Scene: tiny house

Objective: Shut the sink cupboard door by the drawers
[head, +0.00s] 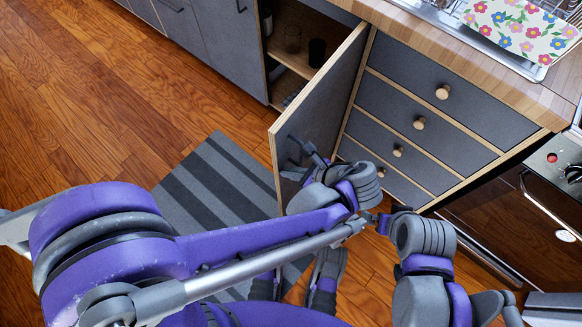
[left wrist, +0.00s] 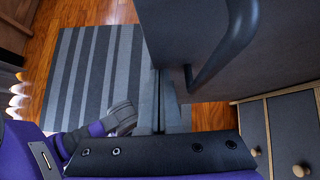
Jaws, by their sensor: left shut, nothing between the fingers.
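The grey cupboard door (head: 325,100) with a pale wood edge stands open beside the drawers (head: 420,123). Its outer face is towards the drawers. In the left wrist view the door (left wrist: 265,65) fills the upper right and carries a dark bar handle (left wrist: 232,40). My left gripper (head: 303,155) is by the door's free end, on its outer side. In the left wrist view the left gripper (left wrist: 167,95) is shut and empty, close to the door and handle; I cannot tell whether it touches.
The open cupboard (head: 290,65) holds dark cups or glasses on a shelf. A striped grey mat (head: 205,185) lies on the wooden floor left of the door. The counter (head: 430,40) is above, and an oven (head: 510,215) stands at the right. Floor at the left is clear.

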